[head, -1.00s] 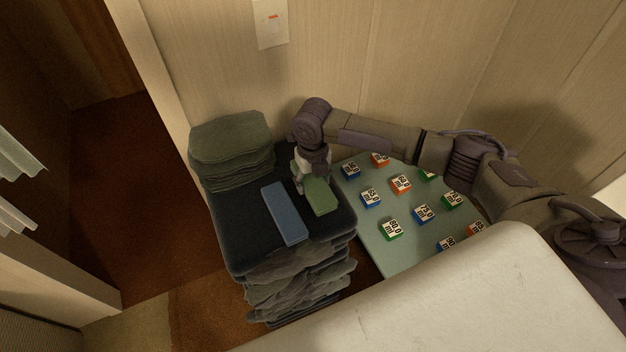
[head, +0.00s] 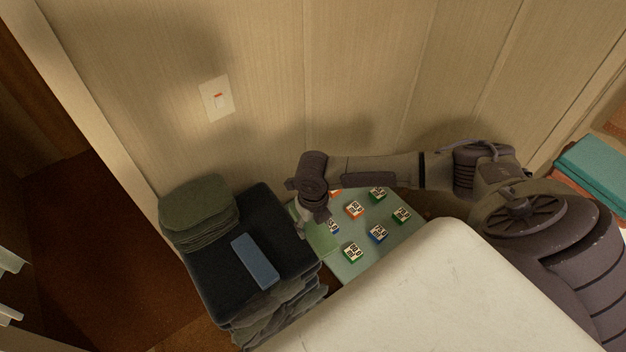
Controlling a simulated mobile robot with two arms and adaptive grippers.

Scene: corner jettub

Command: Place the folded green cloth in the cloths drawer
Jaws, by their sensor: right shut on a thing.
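The folded green cloth (head: 323,239) is in my right gripper (head: 304,229), beside the right edge of the dark stack. My right gripper is shut on it, and the arm link above hides part of the fingers. The cloth shows against the pale green board, so its exact height is hard to tell. A folded blue cloth (head: 256,262) lies on top of the dark stack. I see no cloths drawer in this view. My left gripper is not in view.
A dark stack of folded fabric (head: 206,271) stands by the wall, with a grey-green folded pile (head: 198,208) at its back left. A pale green board (head: 378,257) holds several numbered blocks. A wall switch (head: 217,99) is above. Teal folded fabric (head: 594,171) is at far right.

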